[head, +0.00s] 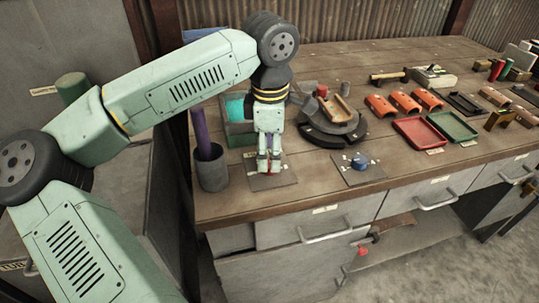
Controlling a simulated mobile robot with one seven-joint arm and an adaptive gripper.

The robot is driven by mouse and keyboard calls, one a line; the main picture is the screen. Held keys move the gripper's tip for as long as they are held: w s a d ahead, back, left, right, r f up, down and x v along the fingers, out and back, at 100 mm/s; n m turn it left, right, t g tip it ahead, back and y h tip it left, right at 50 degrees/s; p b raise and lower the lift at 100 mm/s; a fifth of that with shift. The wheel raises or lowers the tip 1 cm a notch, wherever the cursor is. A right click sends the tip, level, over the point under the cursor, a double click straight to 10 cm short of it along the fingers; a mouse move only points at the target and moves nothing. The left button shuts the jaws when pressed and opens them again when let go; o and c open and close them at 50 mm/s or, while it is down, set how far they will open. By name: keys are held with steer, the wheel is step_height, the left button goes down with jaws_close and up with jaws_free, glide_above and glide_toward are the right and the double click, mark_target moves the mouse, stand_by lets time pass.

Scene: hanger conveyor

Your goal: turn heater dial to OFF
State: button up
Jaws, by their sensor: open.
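My gripper (268,164) points straight down over a grey plate (290,181) near the front left of the workbench. It is open. A small red part shows around the fingertips and is mostly hidden by them; it may be a dial on that plate. I cannot tell whether the fingers touch it. To the right, a blue round knob (360,162) sits on another grey plate (345,175) with small pale marks around it. No label is readable, so I cannot tell which one is the heater dial.
A dark cup (212,172) holding a purple rod (200,132) stands left of my gripper. Behind are a teal-fronted box (236,108) and a dark round base (330,138). Red (418,140) and green (452,127) trays lie right. Bench top between the plates is clear.

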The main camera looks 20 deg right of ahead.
mark_target(269, 167)
steer(key=shift+w+f, duration=0.1)
steer(key=shift+f, duration=1.55)
steer(key=c, duration=1.2)
steer(key=shift+o, duration=0.2)
